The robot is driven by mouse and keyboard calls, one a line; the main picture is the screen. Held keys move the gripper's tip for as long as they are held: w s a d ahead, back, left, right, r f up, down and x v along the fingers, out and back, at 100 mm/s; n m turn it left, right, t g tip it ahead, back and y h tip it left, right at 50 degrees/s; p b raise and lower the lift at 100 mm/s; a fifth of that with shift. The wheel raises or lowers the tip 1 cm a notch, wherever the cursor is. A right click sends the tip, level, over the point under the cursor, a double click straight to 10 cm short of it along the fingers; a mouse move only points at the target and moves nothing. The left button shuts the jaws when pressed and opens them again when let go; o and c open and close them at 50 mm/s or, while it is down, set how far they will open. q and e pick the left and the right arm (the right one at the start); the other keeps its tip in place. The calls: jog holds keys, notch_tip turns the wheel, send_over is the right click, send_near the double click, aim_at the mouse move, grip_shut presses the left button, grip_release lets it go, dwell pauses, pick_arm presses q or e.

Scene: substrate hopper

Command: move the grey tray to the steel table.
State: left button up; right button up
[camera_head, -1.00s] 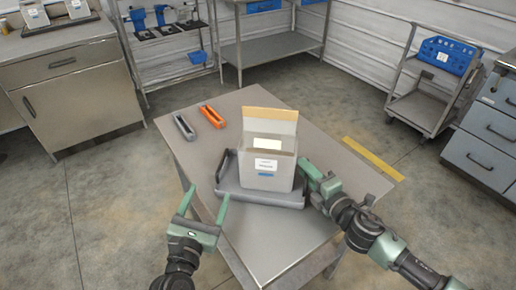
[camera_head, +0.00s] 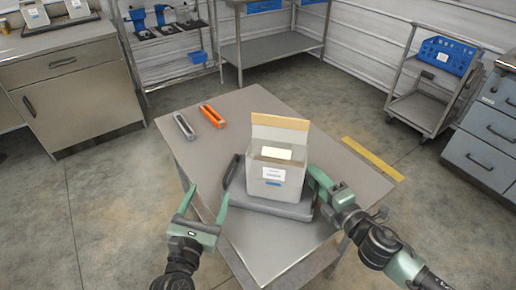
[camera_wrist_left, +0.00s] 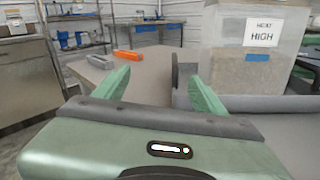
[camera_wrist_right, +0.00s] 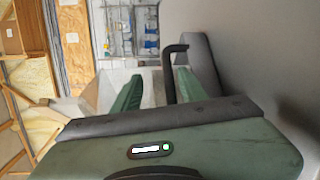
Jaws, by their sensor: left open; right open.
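The grey tray (camera_head: 257,206) lies on a grey metal-topped table (camera_head: 270,252). A grey box (camera_head: 272,183) with an open tan lid stands on it. My left gripper (camera_head: 203,202) is open and empty, left of the tray and apart from it. The tray's left handle (camera_wrist_left: 177,72) shows beyond its fingers in the left wrist view. My right gripper (camera_wrist_right: 158,80) is open at the tray's right end. The dark right handle (camera_wrist_right: 168,72) appears between its fingers in the right wrist view; contact cannot be told. I cannot tell which table is the steel one.
A grey holder (camera_head: 184,127) and an orange holder (camera_head: 212,116) lie at the table's far left corner. Behind stand a steel cabinet (camera_head: 82,95) and a shelved metal table (camera_head: 270,47). A cart (camera_head: 419,112) stands at right. Open floor surrounds the table.

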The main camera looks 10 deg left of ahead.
jog(key=shift+s+d+f, duration=0.1)
jog(key=shift+s+d, duration=0.25)
jog(key=shift+s, duration=0.25)
jog(key=shift+s+d+f, duration=0.1)
jog(key=shift+s+d, duration=0.25)
jog(key=shift+s, duration=0.2)
jog(key=shift+s+d+r, duration=0.1)
jog(key=shift+s+r, duration=0.1)
jog(key=shift+s, duration=0.05)
